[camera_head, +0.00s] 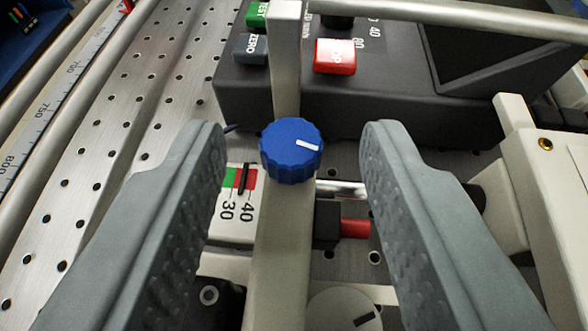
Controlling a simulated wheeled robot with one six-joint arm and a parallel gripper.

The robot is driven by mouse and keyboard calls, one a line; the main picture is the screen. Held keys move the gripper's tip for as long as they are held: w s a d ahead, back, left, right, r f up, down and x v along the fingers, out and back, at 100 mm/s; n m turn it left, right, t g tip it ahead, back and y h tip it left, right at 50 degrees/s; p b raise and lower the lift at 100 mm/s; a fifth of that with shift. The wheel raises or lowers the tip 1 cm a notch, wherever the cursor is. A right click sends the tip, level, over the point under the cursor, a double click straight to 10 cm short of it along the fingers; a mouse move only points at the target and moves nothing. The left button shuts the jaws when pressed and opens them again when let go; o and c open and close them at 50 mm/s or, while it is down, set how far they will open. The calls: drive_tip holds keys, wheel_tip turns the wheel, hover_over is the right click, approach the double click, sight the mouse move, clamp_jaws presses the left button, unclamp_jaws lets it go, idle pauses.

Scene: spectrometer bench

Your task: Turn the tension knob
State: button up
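A blue ribbed knob (291,150) with a white pointer line sits on top of a beige upright bar. The line points to the right and slightly down. My gripper (294,140) is open, with one grey finger on each side of the knob. Both fingers show a clear gap to it. Left of the bar, a small scale (238,190) shows green and red bands, a black needle over the red part, and the numbers 30 and 40. Whether this blue knob is the tension knob cannot be read from any label.
Behind stands a dark control box (420,95) with a green TEST button (257,15), a dark ZERO button (250,48) and a red button (335,56). A pale round dial (345,310) lies low in front. A beige block (545,170) stands right. Perforated metal shows at left.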

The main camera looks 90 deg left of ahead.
drive_tip(key=v, duration=1.7)
drive_tip(key=shift+d, duration=0.2)
drive_tip(key=shift+s+r, duration=0.1)
drive_tip(key=shift+r, duration=0.05)
